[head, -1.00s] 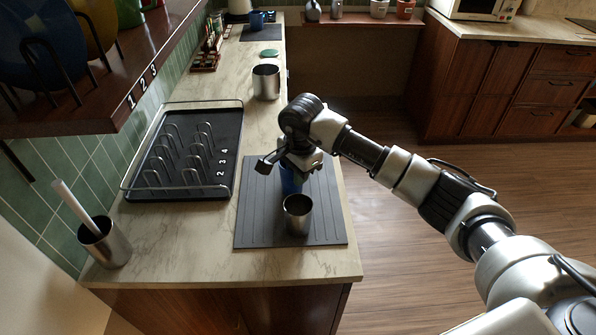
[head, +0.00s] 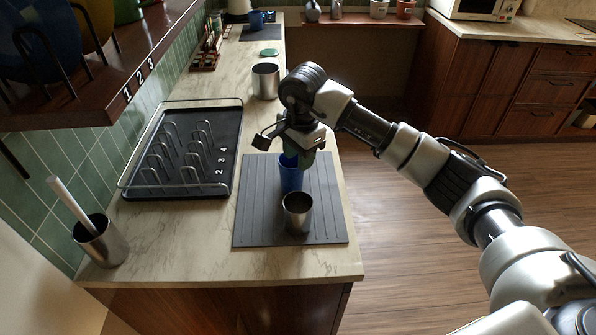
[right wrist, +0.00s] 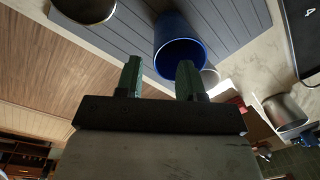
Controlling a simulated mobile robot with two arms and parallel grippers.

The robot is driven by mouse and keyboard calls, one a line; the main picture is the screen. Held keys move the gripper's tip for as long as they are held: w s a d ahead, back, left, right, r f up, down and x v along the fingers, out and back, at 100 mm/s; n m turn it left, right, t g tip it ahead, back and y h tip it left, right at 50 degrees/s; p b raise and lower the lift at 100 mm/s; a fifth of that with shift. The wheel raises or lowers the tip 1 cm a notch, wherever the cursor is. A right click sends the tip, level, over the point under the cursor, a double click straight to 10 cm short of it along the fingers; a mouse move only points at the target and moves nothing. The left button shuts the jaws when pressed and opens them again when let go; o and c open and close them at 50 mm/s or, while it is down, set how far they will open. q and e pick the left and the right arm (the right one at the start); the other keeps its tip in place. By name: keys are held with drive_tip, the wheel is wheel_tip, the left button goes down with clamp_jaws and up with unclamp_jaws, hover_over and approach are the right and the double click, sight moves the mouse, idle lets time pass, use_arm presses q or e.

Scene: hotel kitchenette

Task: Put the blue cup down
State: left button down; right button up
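The blue cup (head: 291,179) stands upright on the dark grooved mat (head: 262,195), just behind a steel cup (head: 298,214). My right gripper (head: 298,155) is just above the blue cup and partly covers its rim in the head view. In the right wrist view the two green fingers (right wrist: 159,78) are apart with nothing between them. The blue cup (right wrist: 181,40) shows beyond the fingertips, its open mouth toward the camera. My left gripper is not in view.
A black rack tray (head: 190,185) with wire loops and numbers lies left of the mat. Another steel container (head: 265,80) stands farther back, and a steel holder (head: 103,242) is at the front left. The mat's right edge lies near the counter edge.

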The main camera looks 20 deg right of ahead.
wheel_tip(320, 180, up, 7)
drive_tip(key=b, duration=0.1)
drive_tip(key=shift+s+f, duration=0.15)
drive_tip(key=shift+s, duration=0.1)
idle(0.3)
